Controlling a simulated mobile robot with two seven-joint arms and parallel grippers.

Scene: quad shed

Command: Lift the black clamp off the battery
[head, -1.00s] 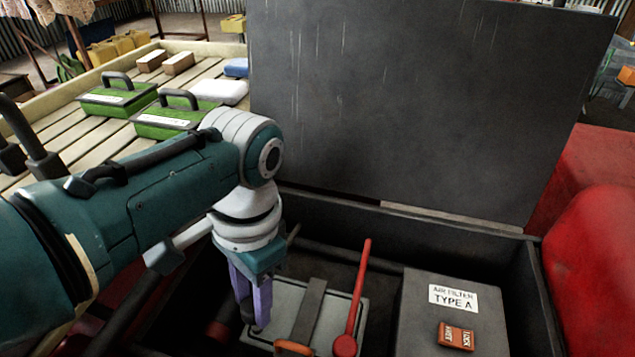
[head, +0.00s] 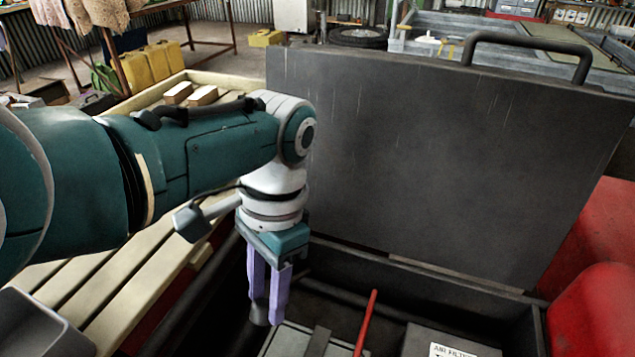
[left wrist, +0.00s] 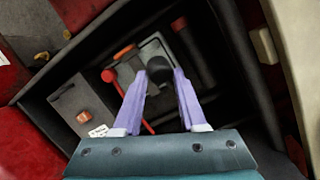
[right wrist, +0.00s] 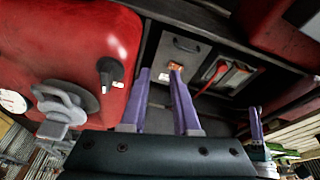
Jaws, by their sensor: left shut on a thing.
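My left gripper (head: 270,310) points down above the left side of the pale grey battery (head: 278,346), whose lower part is cut off by the frame. It is shut on a black clamp (head: 259,312), which shows as a round black end between the fingertips in the left wrist view (left wrist: 159,69). A flat dark bar (head: 318,343) lies across the battery top. A red lever (head: 366,322) stands beside it. My right gripper (right wrist: 161,70) is open and empty; in the right wrist view the grey air filter box (right wrist: 185,48) lies beyond its fingers.
The battery and the air filter box (head: 425,340) sit in a dark open bay. A large dark lid (head: 440,160) stands up behind it. A red rounded body (head: 595,320) is at the right. A slatted wooden deck (head: 120,285) is at the left.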

